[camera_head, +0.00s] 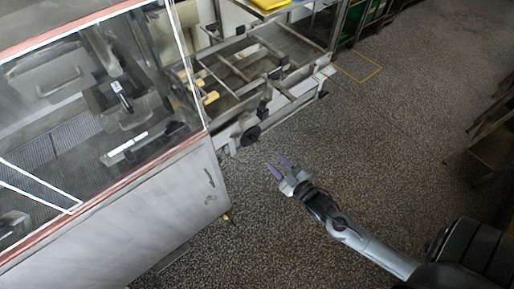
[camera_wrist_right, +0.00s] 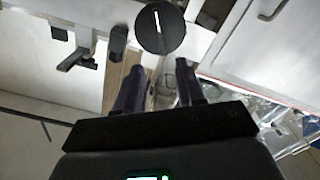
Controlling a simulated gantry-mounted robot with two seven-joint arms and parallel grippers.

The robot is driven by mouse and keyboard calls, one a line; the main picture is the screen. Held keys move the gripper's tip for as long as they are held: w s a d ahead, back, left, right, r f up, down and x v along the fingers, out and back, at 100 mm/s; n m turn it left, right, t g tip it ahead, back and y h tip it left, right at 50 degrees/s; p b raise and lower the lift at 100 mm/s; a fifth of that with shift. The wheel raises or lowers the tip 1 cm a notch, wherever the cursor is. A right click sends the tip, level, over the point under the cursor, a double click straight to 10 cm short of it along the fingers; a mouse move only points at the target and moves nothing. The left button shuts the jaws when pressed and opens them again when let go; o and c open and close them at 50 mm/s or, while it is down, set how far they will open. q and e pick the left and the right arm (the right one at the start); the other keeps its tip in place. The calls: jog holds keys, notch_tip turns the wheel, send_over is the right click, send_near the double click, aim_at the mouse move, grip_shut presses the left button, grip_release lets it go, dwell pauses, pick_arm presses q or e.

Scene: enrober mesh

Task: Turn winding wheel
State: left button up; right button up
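The winding wheel (camera_head: 250,135) is a small dark disc on the side of the conveyor frame in the head view. In the right wrist view it is a black round disc (camera_wrist_right: 150,40) with a pale line on its face, beyond my fingertips. My right gripper (camera_head: 277,166) is in front of the wheel, to its lower right in the head view. Its two purple-grey fingers are apart with nothing between them, and they also show in the right wrist view (camera_wrist_right: 159,72). The fingers appear clear of the wheel. My left gripper is not in view.
The enrober cabinet (camera_head: 130,235), with a glazed hood, stands at the left. The metal conveyor frame (camera_head: 225,82) runs behind the wheel. A dark lever-like fitting (camera_wrist_right: 77,61) sits left of the wheel in the wrist view. The speckled floor (camera_head: 400,100) is open to the right.

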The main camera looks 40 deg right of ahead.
aim_at(254, 141)
jog(key=w+b, duration=0.1)
jog(key=w, duration=0.9)
jog(key=shift+w, duration=0.25)
grip_shut()
